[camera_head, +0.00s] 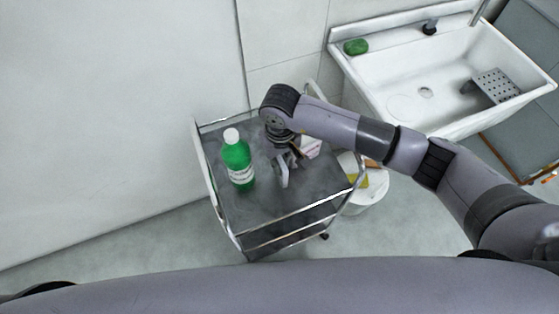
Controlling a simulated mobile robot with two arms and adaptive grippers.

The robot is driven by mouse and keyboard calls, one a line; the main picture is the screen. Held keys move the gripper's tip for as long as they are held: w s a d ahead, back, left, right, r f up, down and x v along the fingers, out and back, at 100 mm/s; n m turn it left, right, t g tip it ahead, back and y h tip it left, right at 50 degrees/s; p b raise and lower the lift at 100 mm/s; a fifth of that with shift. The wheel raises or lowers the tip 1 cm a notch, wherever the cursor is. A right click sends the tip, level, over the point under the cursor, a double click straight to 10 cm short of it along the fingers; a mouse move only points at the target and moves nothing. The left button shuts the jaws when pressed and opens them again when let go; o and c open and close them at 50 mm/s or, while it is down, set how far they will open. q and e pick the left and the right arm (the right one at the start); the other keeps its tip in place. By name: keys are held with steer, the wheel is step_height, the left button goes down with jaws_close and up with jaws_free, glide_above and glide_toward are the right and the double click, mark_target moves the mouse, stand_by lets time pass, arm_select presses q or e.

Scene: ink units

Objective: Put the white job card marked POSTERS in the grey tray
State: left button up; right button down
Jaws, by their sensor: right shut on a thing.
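My right gripper (285,172) reaches down over the dark grey top of a metal-railed cart (262,207). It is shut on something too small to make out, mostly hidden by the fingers. A small white piece with pinkish marks (311,147) shows just right of the gripper, partly behind my arm. I cannot read any lettering on it or tell if it is the POSTERS card. I see no separate grey tray; the cart's top is the grey surface in view. My left gripper is not in view.
A green bottle with a white cap (238,160) stands on the cart, left of the gripper. A white bin (375,193) with yellow and brown items stands right of the cart. A white sink (398,78) with a green soap-like piece (356,47) is behind at right. The cart's front is clear.

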steer(key=shift+d+f, duration=0.1)
steer(key=c, duration=1.9)
jaws_free()
